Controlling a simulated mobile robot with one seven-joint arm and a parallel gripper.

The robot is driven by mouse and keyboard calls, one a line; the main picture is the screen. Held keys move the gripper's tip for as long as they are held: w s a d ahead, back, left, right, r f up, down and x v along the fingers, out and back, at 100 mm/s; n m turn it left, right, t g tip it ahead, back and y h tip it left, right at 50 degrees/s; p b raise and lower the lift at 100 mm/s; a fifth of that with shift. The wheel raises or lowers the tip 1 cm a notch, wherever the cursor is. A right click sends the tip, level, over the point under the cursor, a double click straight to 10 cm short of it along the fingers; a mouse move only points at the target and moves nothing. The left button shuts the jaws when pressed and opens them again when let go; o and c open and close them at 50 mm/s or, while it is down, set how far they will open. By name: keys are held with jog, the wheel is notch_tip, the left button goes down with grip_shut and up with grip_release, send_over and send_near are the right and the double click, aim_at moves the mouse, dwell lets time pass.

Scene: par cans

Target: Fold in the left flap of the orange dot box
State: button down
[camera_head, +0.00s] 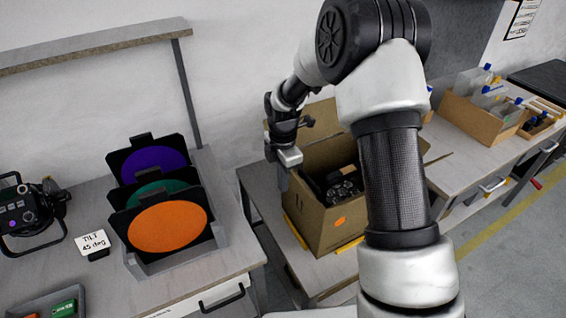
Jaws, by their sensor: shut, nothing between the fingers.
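The orange dot box (318,232) is an open brown cardboard carton on the table right of centre. Its orange dot (339,221) is on the front face. Dark equipment (343,187) lies inside. A back flap (318,118) stands up behind the opening. A thin flap edge (438,158) sticks out at the right, beyond my arm. My gripper (286,162) is at the box's upper left edge, shut and empty. It hides the left flap there, so I cannot tell that flap's angle or whether I touch it.
My arm covers the box's right side. To the left, a grey rack (185,258) holds orange, green and purple discs in black frames, beside a "TILT 45 deg" card (92,243) and a black lamp (32,215). Another cardboard box (478,120) stands on the far right bench.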

aim_at(298, 179)
jog(key=shift+w+d, duration=0.3)
jog(key=shift+d, duration=0.45)
jog(key=shift+w+d, duration=0.35)
jog(key=shift+d, duration=0.45)
jog(key=shift+w+d, duration=0.3)
jog(key=shift+d, duration=0.45)
jog(key=shift+w+d+p, duration=0.25)
jog(key=shift+w+d, duration=0.05)
jog(key=shift+d, duration=0.65)
jog(key=shift+w+d+p, duration=0.2)
jog(key=shift+w+d, duration=0.05)
jog(key=shift+d, duration=0.7)
jog(key=shift+s+a+r+p, duration=0.15)
jog(key=shift+a+r+p, duration=0.3)
jog(key=shift+a+r, duration=0.3)
jog(key=shift+s+a+r+p, duration=0.15)
jog(key=shift+a+r+p, duration=0.4)
jog(key=shift+r, duration=0.3)
notch_tip(298, 179, up, 9)
jog(key=p, duration=0.3)
